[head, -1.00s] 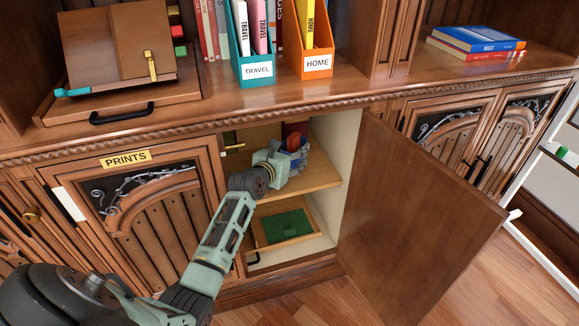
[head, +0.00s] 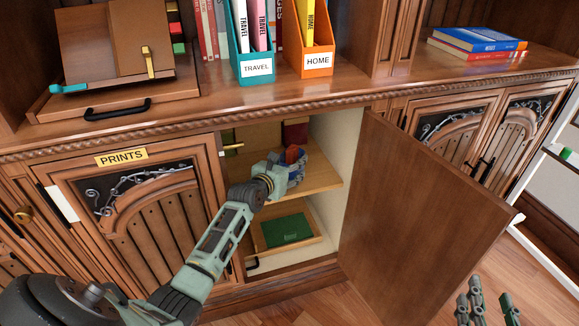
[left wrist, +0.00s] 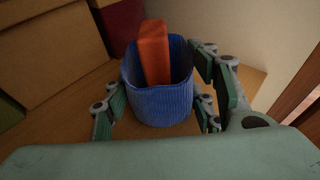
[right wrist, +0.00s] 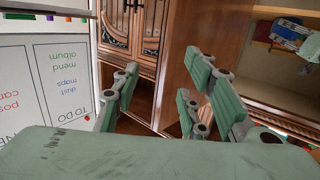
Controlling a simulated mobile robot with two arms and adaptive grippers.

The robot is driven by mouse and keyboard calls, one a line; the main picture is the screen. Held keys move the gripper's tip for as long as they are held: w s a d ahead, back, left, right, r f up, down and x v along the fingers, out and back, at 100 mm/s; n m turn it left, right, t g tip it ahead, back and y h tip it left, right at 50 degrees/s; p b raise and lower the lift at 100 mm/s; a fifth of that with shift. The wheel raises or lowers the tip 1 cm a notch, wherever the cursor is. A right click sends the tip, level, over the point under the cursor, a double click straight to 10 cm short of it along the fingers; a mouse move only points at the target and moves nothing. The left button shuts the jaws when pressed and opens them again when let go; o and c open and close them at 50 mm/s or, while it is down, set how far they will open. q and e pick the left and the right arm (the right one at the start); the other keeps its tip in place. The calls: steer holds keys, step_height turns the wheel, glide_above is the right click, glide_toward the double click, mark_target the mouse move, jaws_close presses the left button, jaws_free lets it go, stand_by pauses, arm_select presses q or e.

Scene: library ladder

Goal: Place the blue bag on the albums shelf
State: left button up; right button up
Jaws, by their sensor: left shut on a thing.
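The blue bag (head: 299,168) is inside the open cabinet at the upper wooden shelf (head: 322,181); an orange block (head: 293,154) sticks out of its top. In the left wrist view the bag (left wrist: 160,104) is upright between my left fingers (left wrist: 160,112), with the orange block (left wrist: 154,55) in it. My left gripper (head: 283,172) is shut on the bag. I cannot tell whether the bag's base touches the shelf. My right gripper (head: 487,306) is open and empty at the lower right, outside the cabinet. No albums label is readable here.
Dark red (head: 295,132) and tan upright items stand behind the bag. The open cabinet door (head: 420,225) stands to the right. A tray with a green item (head: 287,229) is below. The PRINTS door (head: 135,200) is shut at left.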

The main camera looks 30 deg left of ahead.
arm_select(q)
steer(key=shift+f, duration=0.1)
steer(key=shift+c, duration=0.2)
steer(key=o, duration=1.3)
steer(key=shift+o, duration=0.2)
